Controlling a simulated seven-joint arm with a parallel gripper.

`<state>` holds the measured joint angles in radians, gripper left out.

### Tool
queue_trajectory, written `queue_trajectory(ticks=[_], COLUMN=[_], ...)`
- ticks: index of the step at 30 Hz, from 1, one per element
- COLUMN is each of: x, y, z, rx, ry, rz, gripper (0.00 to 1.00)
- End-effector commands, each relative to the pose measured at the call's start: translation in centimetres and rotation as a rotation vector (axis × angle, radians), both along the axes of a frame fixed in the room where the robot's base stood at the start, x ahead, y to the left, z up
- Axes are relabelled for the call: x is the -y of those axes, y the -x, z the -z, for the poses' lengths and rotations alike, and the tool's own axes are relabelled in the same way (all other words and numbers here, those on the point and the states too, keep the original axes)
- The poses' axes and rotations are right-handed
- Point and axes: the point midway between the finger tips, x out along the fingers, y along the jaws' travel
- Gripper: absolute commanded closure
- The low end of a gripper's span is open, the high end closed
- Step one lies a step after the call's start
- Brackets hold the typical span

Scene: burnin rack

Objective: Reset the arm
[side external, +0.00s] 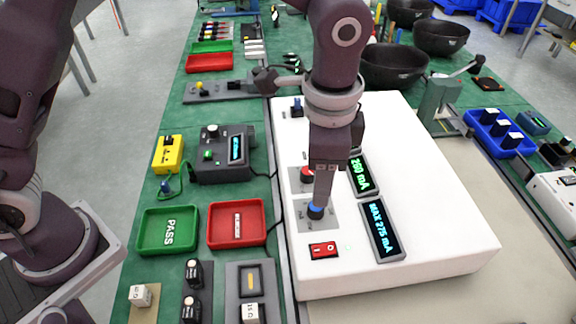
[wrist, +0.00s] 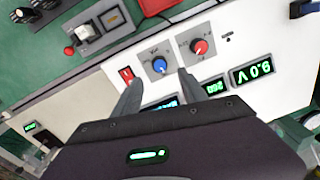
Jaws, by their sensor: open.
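My gripper (side external: 321,196) points down over the white bench unit (side external: 430,250), just at the blue knob (side external: 316,211). In the wrist view my gripper (wrist: 160,77) is open, with its two fingers apart and nothing between them. The blue knob (wrist: 159,66) shows just beyond the gap between the fingertips. I cannot tell whether a finger touches it. The red knob (wrist: 199,46) sits beside it; in the side view the red knob (side external: 307,174) is partly hidden by my gripper.
A red rocker switch (side external: 323,250) is near the unit's front edge. Displays read 260 mA (side external: 360,175) and MAX 275 mA (side external: 382,229). A green PASS tray (side external: 168,230) and red tray (side external: 237,223) lie left. Black bowls (side external: 394,67) stand behind.

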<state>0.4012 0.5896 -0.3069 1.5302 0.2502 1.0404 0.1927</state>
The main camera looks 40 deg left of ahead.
Motion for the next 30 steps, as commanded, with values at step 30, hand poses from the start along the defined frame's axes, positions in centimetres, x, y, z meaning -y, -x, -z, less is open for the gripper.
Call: queue_trajectory(ticks=[30], x=[-21.9], y=[18.6], z=[-11.0], rx=[0.426], ry=[0.285], rz=[-0.947], gripper=[0.50])
